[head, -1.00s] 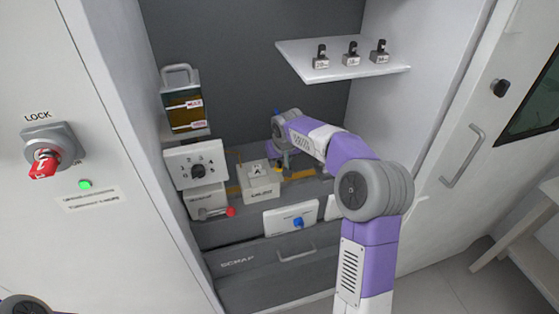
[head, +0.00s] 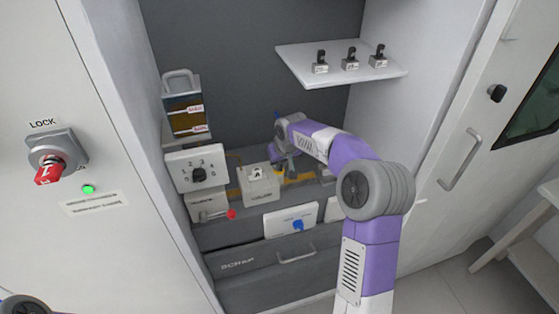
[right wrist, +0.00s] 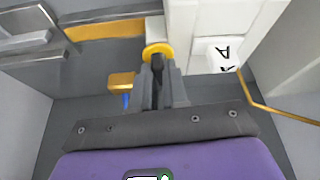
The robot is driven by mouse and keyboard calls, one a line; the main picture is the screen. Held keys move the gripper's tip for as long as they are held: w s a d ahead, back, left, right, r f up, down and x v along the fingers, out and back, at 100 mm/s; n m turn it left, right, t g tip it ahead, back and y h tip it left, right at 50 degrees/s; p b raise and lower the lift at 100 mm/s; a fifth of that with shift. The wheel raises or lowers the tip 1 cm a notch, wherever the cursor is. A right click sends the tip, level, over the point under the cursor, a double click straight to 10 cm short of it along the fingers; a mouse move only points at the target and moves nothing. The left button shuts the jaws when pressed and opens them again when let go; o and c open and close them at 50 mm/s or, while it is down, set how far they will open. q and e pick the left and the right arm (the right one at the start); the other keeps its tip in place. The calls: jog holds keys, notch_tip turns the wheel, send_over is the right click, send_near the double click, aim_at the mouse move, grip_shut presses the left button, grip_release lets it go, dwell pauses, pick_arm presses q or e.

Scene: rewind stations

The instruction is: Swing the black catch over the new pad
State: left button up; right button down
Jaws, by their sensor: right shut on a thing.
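My right gripper (head: 281,168) is at the right side of a pale box (head: 262,190) in the cabinet. In the right wrist view, its fingers (right wrist: 158,88) are closed around a narrow black piece (right wrist: 157,67), which looks like the catch, with a yellow round end beyond the fingertips. Most of the black piece is hidden by the fingers. A white block marked A (right wrist: 222,53) sits on the pale box, right of the fingers and apart from them; it also shows in the head view (head: 257,173). I cannot tell whether it is the new pad. My left gripper is not seen.
A dial panel (head: 196,168) and a red-knobbed lever (head: 230,214) stand left of the box. A panel with a blue knob (head: 291,221) is in front. A shelf (head: 340,73) with several small black-topped blocks hangs above. A yellow tab (right wrist: 121,81) is left of my right fingers.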

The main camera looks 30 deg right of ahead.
jog(key=n+y+p, duration=0.1)
jog(key=n+p, duration=0.2)
jog(key=shift+s+d, duration=0.1)
jog(key=n+y+p, duration=0.1)
jog(key=n+p, duration=0.1)
jog(key=n+g+y+p, duration=0.1)
jog(key=n, duration=0.2)
jog(key=shift+d+f+p, duration=0.1)
jog(key=shift+f+p, duration=0.05)
jog(key=shift+p, duration=0.25)
jog(key=n+g+y+p, duration=0.1)
jog(key=n+p, duration=0.2)
jog(key=n, duration=0.2)
jog(key=shift+w+d+f+n+g+y+p, duration=0.1)
jog(key=shift+n+g+y+p, duration=0.1)
jog(key=shift+n+g+p, duration=0.45)
jog(key=shift+w+f+n+g+y+p, duration=0.15)
jog(key=shift+n+y+p, duration=0.1)
jog(key=shift+n, duration=0.8)
jog(key=shift+s+n, duration=0.1)
jog(key=shift+n, duration=0.2)
jog(key=c, duration=1.1)
grip_release()
jog(key=shift+r, duration=0.1)
jog(key=shift+c, duration=0.2)
jog(key=shift+r, duration=0.1)
jog(key=shift+r, duration=0.1)
